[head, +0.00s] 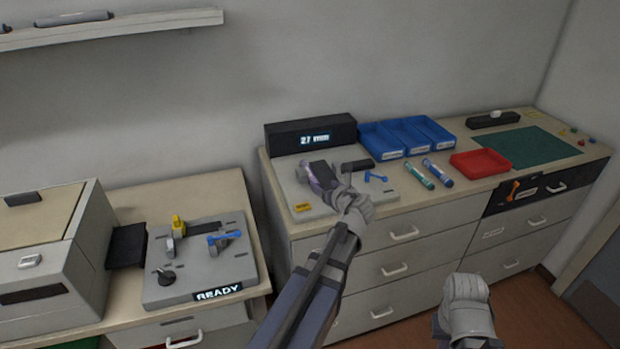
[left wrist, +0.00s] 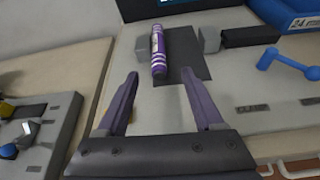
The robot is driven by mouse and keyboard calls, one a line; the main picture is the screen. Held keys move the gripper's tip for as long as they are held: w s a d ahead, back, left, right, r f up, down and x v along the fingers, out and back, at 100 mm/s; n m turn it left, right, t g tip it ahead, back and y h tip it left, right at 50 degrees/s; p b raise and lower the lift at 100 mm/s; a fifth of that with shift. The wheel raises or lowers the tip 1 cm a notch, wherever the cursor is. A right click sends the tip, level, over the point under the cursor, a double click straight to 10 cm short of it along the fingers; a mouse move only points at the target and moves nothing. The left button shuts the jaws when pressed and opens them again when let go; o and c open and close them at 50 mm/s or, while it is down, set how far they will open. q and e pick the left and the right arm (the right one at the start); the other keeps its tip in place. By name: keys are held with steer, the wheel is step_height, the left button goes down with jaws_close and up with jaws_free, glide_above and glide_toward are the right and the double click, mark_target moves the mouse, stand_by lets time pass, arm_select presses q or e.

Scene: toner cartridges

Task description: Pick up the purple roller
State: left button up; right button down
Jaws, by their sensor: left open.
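The purple roller (left wrist: 159,52) has white bands. In the left wrist view it lies on a dark pad on a grey fixture plate, with small grey blocks near it on both sides. My left gripper (left wrist: 160,82) is open and empty, its fingertips just short of the roller's near end and spread to either side of its line. In the head view my left gripper (head: 322,180) is over the grey plate (head: 300,193) and largely hides the roller there. My right arm's end (head: 467,300) is low in front of the drawers; its fingers do not show clearly.
A black display box (head: 310,134) stands behind the plate. A blue lever (head: 375,177), teal roller (head: 420,176), blue roller (head: 438,172), blue bins (head: 405,137) and a red tray (head: 481,163) are to the right. A READY fixture (head: 200,268) is at left.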

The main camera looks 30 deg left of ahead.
mark_target(317, 183)
arm_select(q)
steer(key=shift+b+x, duration=0.45)
steer(key=shift+x, duration=0.45)
steer(key=shift+w+a+f, duration=0.2)
steer(key=shift+a+f, duration=0.05)
steer(key=shift+a, duration=0.1)
steer(key=shift+w+a+f+b, duration=0.15)
steer(key=shift+f+b, duration=0.1)
steer(key=shift+b, duration=0.15)
steer(key=b+x, duration=0.1)
steer(key=x, duration=0.1)
steer(key=b+x, duration=0.1)
steer(key=x, duration=0.1)
steer(key=shift+a+f, duration=0.2)
steer(key=shift+f, duration=0.25)
jaws_close()
